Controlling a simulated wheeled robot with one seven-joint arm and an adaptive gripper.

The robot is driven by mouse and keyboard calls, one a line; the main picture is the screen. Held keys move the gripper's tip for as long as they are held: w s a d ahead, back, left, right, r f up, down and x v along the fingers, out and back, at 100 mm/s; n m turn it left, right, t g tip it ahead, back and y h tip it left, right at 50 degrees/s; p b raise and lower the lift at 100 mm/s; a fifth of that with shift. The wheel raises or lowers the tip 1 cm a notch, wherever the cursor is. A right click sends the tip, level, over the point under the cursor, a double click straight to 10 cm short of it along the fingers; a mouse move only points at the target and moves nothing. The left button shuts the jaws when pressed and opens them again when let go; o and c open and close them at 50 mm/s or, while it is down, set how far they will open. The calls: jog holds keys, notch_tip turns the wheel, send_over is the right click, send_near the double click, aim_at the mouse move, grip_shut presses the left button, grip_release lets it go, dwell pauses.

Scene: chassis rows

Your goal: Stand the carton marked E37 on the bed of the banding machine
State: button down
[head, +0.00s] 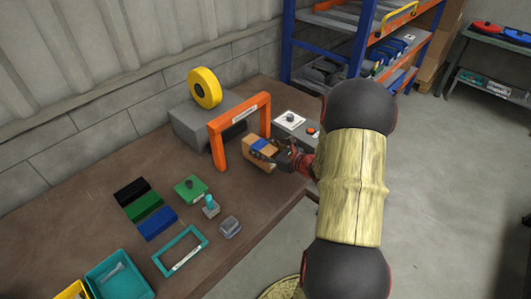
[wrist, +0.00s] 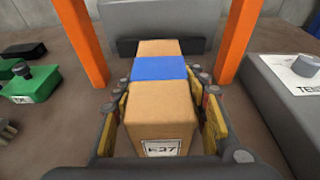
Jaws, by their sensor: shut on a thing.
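The tan carton (wrist: 160,105) has a blue band across it and a label reading E37 on its near end. My gripper (wrist: 158,85) is shut on it, with one finger pad along each side. In the head view the carton (head: 251,157) is in front of the orange arch (head: 219,148) of the banding machine, held by my gripper (head: 284,155). In the wrist view its far end lies between the orange posts (wrist: 238,40). A dark bar (wrist: 126,47) and grey body are beyond. I cannot tell whether the carton touches the surface below.
A yellow roll (head: 204,88) sits on the grey machine body (head: 185,125). A grey box with a white plate and knob (head: 290,120) stands right of the arch. Coloured blocks (head: 145,207), a green knobbed block (head: 190,188) and a teal frame (head: 180,252) lie to the left.

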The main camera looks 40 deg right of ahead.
aim_at(262, 145)
jog(key=shift+w+a+f+b, duration=0.15)
jog(key=shift+w+b, duration=0.25)
jog(key=shift+w, duration=1.35)
jog(key=shift+w+a+r+b, duration=0.1)
jog(key=shift+w+b, duration=0.3)
jog(key=shift+w, duration=1.35)
jog(key=shift+w+a+f+b, duration=0.15)
jog(key=shift+w+b, duration=0.25)
jog(key=shift+w, duration=1.35)
jog(key=shift+s+r, duration=0.1)
jog(key=shift+s, duration=0.3)
jog(key=shift+f+b, duration=0.35)
jog(key=shift+b, duration=0.1)
jog(key=c, duration=1.3)
grip_release()
jog(key=o, duration=0.4)
jog(key=shift+s, duration=0.15)
jog(key=v, duration=1.1)
jog(key=shift+s+d+r, duration=0.1)
jog(key=shift+s+r, duration=0.1)
jog(key=shift+s, duration=0.15)
